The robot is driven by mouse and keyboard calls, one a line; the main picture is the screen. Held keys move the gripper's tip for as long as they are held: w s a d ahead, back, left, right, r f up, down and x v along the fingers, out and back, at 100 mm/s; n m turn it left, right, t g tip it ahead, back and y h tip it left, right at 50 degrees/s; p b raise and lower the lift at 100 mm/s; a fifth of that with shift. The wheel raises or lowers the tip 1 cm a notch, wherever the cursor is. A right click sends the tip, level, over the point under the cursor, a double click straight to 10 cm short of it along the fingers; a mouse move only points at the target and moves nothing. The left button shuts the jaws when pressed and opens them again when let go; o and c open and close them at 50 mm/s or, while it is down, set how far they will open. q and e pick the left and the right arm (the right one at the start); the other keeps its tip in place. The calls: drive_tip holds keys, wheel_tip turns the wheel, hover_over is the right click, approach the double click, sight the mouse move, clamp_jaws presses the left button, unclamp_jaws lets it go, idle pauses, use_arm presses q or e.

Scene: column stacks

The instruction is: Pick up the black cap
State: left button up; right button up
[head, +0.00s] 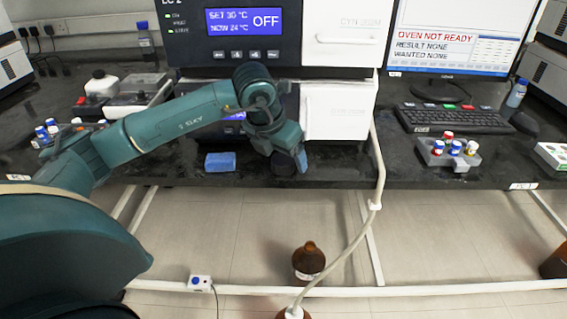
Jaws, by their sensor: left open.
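My left gripper (287,165) is at the bench's front edge, in front of the lower part of the oven unit. It points down and is open. I see nothing held in it, but the wrist hides part of the space behind it. I cannot make out a loose black cap on the bench. A small dark top (99,74) shows on a white container at the back left, far from the gripper; I cannot tell if it is the cap. My right gripper is not in view.
A blue block (220,162) lies just left of the gripper. A grey vial rack (447,155) stands right, before the keyboard (455,119). A pale hose (379,165) hangs over the bench edge to brown bottles (308,261) on the floor.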

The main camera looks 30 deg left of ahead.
use_arm(q)
drive_tip(key=shift+w+f, duration=0.1)
drive_tip(key=shift+f, duration=0.1)
drive_tip(key=shift+c, duration=0.6)
drive_tip(key=c, duration=1)
drive_tip(key=shift+r, duration=0.2)
